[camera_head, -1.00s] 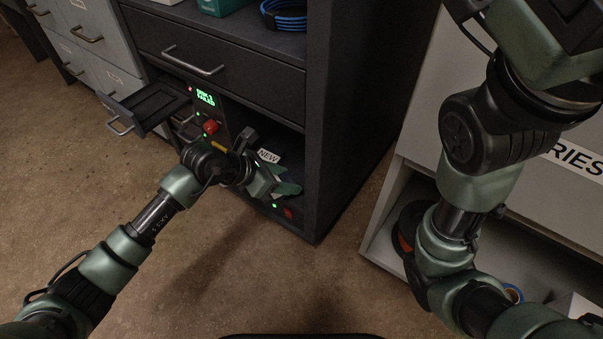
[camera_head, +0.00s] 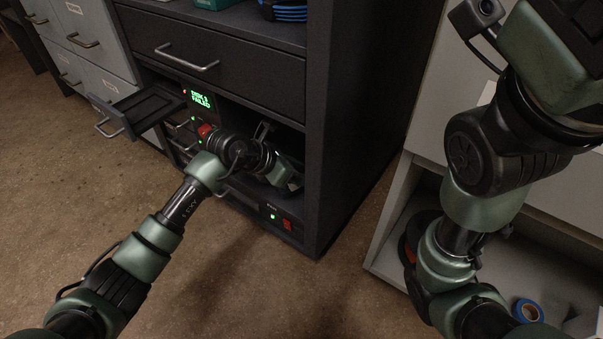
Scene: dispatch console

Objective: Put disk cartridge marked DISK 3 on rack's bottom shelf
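The dark rack (camera_head: 362,120) fills the middle, with an open bay below its drawer. A small green screen (camera_head: 201,99) in the bay shows a disk-failed message; its number is not clear. My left gripper (camera_head: 284,176) reaches into the lower bay; its fingers are mostly hidden by its wrist and the shadow, so its opening and any load cannot be told. No cartridge marked DISK 3 can be made out. An open empty-looking tray (camera_head: 150,106) sticks out at the bay's left. My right arm stands at the right, its gripper out of view.
A red part (camera_head: 206,131) sits under the screen. A low unit with a green light and red switch (camera_head: 286,224) lies at the rack's bottom. Grey drawers (camera_head: 85,42) stand left, a pale shelf unit (camera_head: 425,125) right, with blue tape (camera_head: 527,311). The floor in front is clear.

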